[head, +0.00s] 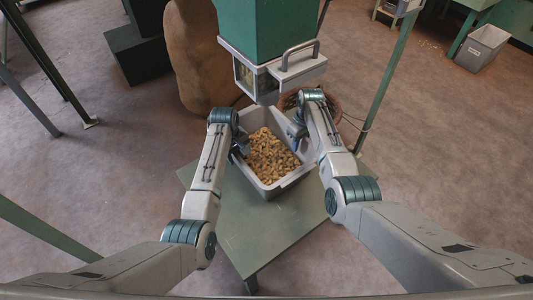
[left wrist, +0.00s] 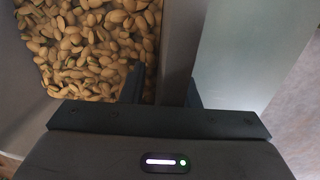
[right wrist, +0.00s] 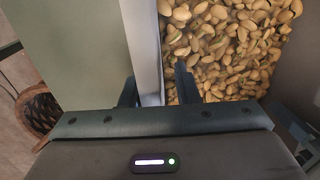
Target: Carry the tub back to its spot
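A light grey tub (head: 284,186) full of shelled-looking tan nuts (head: 270,155) is at the far part of the green table, below and just in front of the green hopper. My left gripper (head: 240,146) is at the tub's left wall, one finger inside and one outside; the left wrist view shows that wall (left wrist: 176,50) between the fingers. My right gripper (head: 297,138) is at the right wall in the same way, and the right wrist view shows that wall (right wrist: 146,45) between its fingers. Both look shut on the walls. I cannot tell whether the tub's bottom touches the table.
The hopper (head: 265,30) with its window and handled grey front hangs close above the tub's far end. The green table (head: 245,225) is bare at the near side. A large brown sack (head: 195,60) and a wicker basket (right wrist: 38,112) stand beyond. Green posts flank the area.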

